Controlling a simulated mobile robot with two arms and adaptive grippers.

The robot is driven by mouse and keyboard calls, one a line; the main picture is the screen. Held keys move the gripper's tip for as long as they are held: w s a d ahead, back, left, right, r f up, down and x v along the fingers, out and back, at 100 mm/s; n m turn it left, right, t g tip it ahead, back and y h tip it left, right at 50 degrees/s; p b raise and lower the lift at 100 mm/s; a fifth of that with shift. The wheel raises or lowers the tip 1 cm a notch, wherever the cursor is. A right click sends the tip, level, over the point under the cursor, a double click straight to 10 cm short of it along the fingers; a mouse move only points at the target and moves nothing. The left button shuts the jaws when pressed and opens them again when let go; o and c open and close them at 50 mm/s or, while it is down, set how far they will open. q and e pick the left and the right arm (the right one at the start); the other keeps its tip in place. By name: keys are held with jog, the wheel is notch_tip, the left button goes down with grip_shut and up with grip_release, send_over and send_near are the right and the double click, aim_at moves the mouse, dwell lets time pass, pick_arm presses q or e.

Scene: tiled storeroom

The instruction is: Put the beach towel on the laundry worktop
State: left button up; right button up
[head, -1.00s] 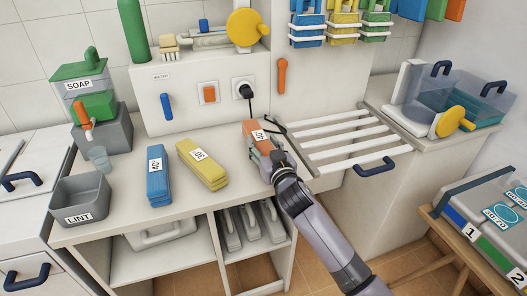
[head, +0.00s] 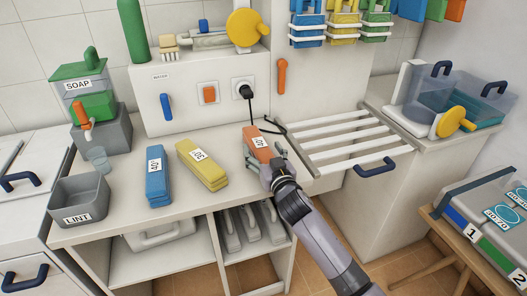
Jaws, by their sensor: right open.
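A folded orange bundle (head: 256,141) with a white label lies flat on the pale worktop (head: 225,215), near its right end. A folded yellow bundle (head: 203,165) and a folded blue bundle (head: 158,180) lie to its left, also labelled. I cannot tell from the labels which one is the beach towel. My right gripper (head: 267,161) is open at the near end of the orange bundle, with its fingers low over the worktop. Whether a finger still touches the bundle is unclear. My left gripper is not in view.
A grey LINT bin (head: 80,200), a clear cup (head: 98,158) and a SOAP dispenser (head: 85,95) stand at the left. A black cord (head: 262,120) hangs behind the orange bundle. A white slatted rack (head: 345,138) adjoins on the right. The worktop's front strip is clear.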

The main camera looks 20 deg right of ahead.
jog(key=shift+r, duration=0.3)
jog(key=s, duration=1.2)
jog(key=shift+d, duration=0.2)
jog(key=shift+f, duration=0.1)
